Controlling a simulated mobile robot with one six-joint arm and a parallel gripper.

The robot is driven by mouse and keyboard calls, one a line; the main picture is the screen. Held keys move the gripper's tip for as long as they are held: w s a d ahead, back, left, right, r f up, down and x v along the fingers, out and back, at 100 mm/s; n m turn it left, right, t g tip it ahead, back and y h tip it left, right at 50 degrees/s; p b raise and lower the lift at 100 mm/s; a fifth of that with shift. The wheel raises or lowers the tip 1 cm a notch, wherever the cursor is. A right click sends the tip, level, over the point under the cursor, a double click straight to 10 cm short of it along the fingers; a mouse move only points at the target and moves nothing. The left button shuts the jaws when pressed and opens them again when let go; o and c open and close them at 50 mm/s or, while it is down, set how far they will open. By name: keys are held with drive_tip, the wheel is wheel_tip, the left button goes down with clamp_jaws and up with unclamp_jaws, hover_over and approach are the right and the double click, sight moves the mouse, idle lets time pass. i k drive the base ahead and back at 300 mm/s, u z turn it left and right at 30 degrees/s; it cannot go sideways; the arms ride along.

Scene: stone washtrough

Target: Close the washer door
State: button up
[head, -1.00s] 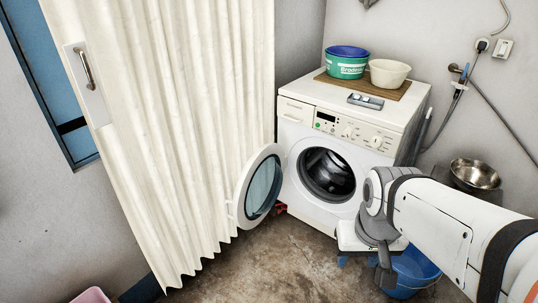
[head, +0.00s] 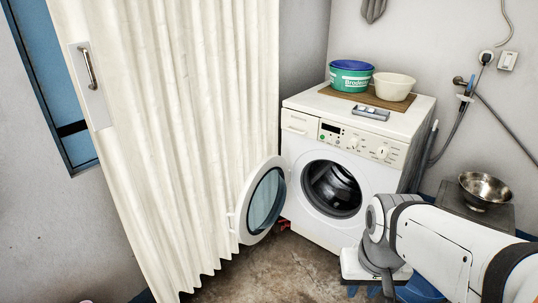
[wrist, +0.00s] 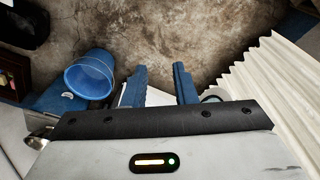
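The washer (head: 310,215) is a white front-loader in the corner. Its round door (head: 264,200), with a white rim and dark glass, stands wide open to the left, hinged at the left of the dark drum opening (head: 331,188). My gripper (wrist: 159,82) shows two blue fingers spread apart with nothing clearly held between them. In the head view my wrist is low in front of the washer's right side, apart from the door. The fingertips are mostly hidden or cut off there. Part of a round rim, perhaps the door, shows beside the right finger in the wrist view.
A cream pleated curtain (head: 185,130) hangs left, close behind the door. A green tub (head: 350,80) and cream bowl (head: 394,87) stand on the washer. A metal bowl (head: 484,189) is at right. A blue bucket (wrist: 88,74) is on the floor. Some concrete floor (head: 265,270) is clear.

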sight(262, 197)
drive_tip(key=u, duration=0.95)
drive_tip(key=i, duration=0.9)
drive_tip(key=z, duration=0.3)
